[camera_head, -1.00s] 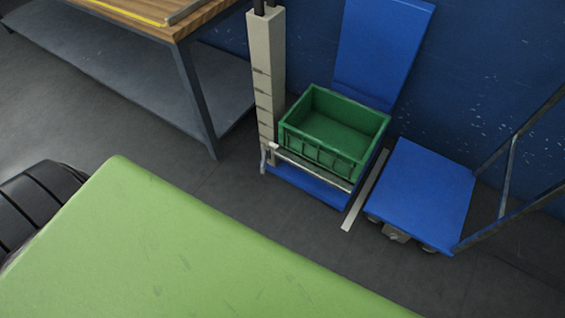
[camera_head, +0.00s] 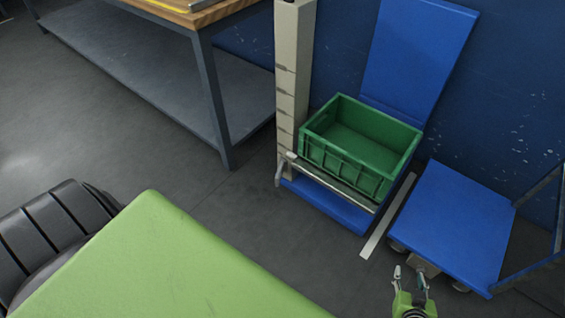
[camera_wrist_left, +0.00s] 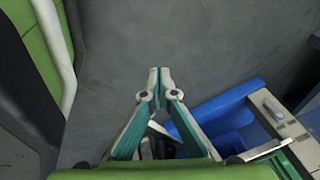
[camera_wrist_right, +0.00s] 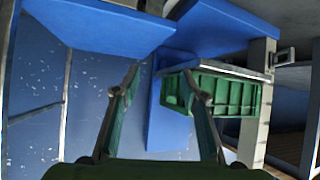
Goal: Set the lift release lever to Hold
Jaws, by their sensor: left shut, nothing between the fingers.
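A small pale lever (camera_head: 280,173) hangs at the front left of the lift, at the foot of the grey post (camera_head: 290,95). Its setting marks are too small to read. The lift carries a green crate (camera_head: 355,135) above a blue base (camera_head: 330,205). My right gripper (camera_head: 410,272) is open and empty, in front of the blue cart and apart from the lever. The right wrist view shows its fingers apart (camera_wrist_right: 160,75), with the crate beyond. My left gripper (camera_wrist_left: 159,72) is shut and empty over bare floor. The head view does not show it.
A blue cart (camera_head: 455,225) stands right of the lift, with a pale strip (camera_head: 388,215) on the floor between. A workbench (camera_head: 225,110) stands at left. A blue panel (camera_head: 420,50) rises behind the crate. Floor before the lift is clear.

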